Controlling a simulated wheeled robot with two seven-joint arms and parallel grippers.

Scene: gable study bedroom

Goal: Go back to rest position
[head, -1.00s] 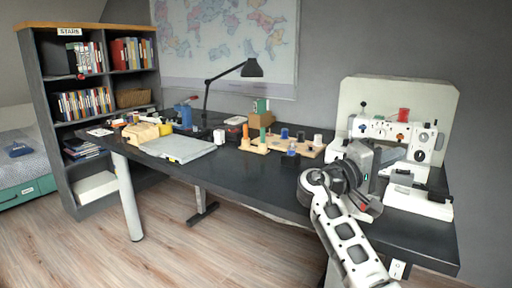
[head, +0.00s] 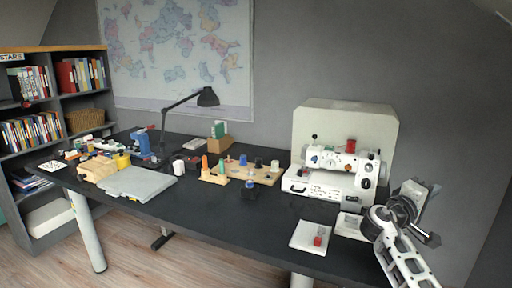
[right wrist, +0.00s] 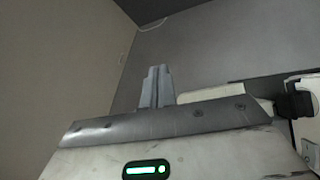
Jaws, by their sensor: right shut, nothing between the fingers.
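My right gripper (head: 432,190) shows at the right of the head view, raised beyond the right end of the dark desk (head: 190,207). Its fingers are together and empty; in the right wrist view the closed fingers (right wrist: 157,87) stand against bare grey wall. The white sewing machine (head: 340,170) stands on the desk to the left of the gripper, apart from it. My left gripper is in neither view.
A white pad with a small red object (head: 318,240) lies at the desk's front right. A wooden peg board (head: 262,176), grey case (head: 140,184), black lamp (head: 207,97) and several small items stand farther left. A bookshelf (head: 60,103) is at the left. The front middle of the desk is clear.

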